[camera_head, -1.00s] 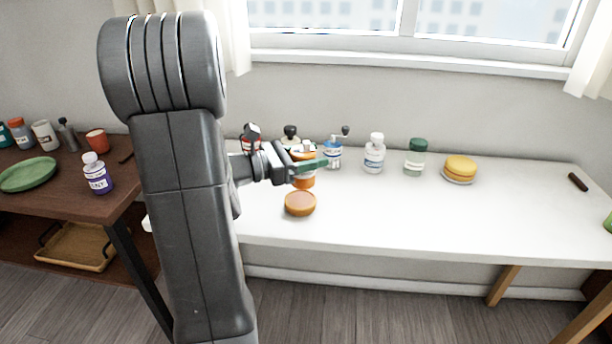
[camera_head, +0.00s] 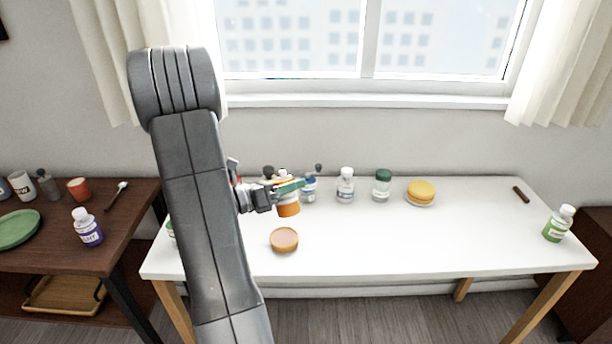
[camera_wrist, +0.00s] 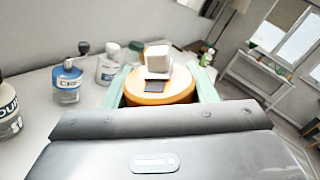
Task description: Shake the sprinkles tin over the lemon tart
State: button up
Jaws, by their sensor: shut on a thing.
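My gripper (camera_head: 290,188) is shut on an orange tin with a white cap, which I take for the sprinkles tin (camera_head: 288,209). In the wrist view the tin (camera_wrist: 160,97) is upright between the green fingers (camera_wrist: 162,88), its white cap and a dark square patch on top. Its label is not readable. A low orange-brown disc (camera_head: 284,240) lies on the white table in front of the tin. A yellow round cake-like thing (camera_head: 421,190) sits on a pale saucer to the right. I cannot tell for sure which of these two is the lemon tart.
On the white table (camera_head: 450,240), a blue-labelled grinder (camera_head: 309,189), a white bottle (camera_head: 346,186) and a green-lidded jar (camera_head: 382,185) stand right of my gripper. A green-labelled bottle (camera_head: 558,224) stands at the right end. The table's front middle is clear.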

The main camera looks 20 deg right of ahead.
jog(key=shift+r+n, duration=0.1)
jog(key=shift+n, duration=0.2)
jog(key=shift+s+f+n+p, duration=0.15)
jog(key=shift+f+n+p, duration=0.35)
jog(key=shift+n+p, duration=0.2)
jog(key=f+n+p, duration=0.1)
jog(key=f+n, duration=0.1)
jog(key=n, duration=0.1)
jog(key=f+n+p, duration=0.1)
jog(key=f+n, duration=0.2)
jog(key=n, duration=0.1)
jog(key=f+n+p, duration=0.1)
jog(key=f+n, duration=0.2)
jog(key=shift+s+d+p, duration=0.1)
jog(key=shift+s+p, duration=0.25)
jog(key=shift+p, duration=0.05)
jog(key=n+p, duration=0.2)
jog(key=n, duration=0.1)
jog(key=shift+f+p, duration=0.2)
jog(key=shift+p, duration=0.2)
jog(key=shift+w+f+n+p, duration=0.1)
jog(key=shift+f+n+p, duration=0.4)
jog(key=shift+n, duration=0.4)
jog(key=shift+r, duration=0.1)
